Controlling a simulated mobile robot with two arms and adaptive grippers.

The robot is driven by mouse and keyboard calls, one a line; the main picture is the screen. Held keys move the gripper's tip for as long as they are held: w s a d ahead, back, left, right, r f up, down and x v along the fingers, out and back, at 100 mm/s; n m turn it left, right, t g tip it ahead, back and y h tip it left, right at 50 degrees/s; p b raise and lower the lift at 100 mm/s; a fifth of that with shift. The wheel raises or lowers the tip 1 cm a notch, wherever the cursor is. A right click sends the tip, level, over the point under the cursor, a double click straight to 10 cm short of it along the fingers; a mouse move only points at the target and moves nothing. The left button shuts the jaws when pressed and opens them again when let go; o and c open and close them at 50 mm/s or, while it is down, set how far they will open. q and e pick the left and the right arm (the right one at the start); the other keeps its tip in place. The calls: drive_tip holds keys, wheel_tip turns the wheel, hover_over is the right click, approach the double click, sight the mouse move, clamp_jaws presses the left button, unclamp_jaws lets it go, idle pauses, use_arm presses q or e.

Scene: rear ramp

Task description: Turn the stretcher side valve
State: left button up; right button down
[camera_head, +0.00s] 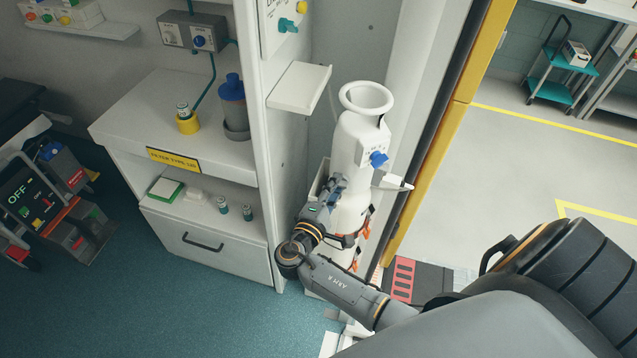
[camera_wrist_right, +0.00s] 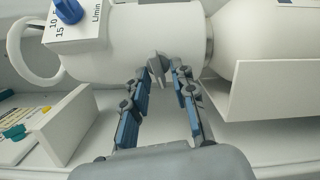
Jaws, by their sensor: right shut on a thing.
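A tall white cylinder (camera_head: 347,215) with a ring-shaped top stands in a wall niche. A white flow box (camera_wrist_right: 75,27) with "L/min" markings and a blue knob (camera_head: 378,159) sits on its upper part. My right gripper (camera_head: 335,187) is at the cylinder's left side. In the right wrist view, its blue-padded fingers (camera_wrist_right: 168,76) close around a small grey valve handle (camera_wrist_right: 158,66) on the cylinder's side. The fingers hide part of the handle, so its turn angle is unclear. My left gripper is out of view.
A white shelf (camera_head: 299,88) juts from the wall at upper left of the cylinder, below a panel with a teal knob (camera_head: 288,26). A white cabinet (camera_head: 207,231) stands left. A yellow door frame (camera_head: 437,130) is close on the right. Blue floor (camera_head: 150,310) is clear in front.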

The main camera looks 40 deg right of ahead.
drive_tip(key=shift+w+d+r, duration=0.15)
drive_tip(key=shift+r, duration=0.35)
drive_tip(key=c, duration=1.5)
unclamp_jaws()
drive_tip(key=shift+o, duration=0.2)
drive_tip(key=shift+f, duration=0.1)
drive_tip(key=v, duration=1.2)
drive_tip(key=shift+a, duration=0.25)
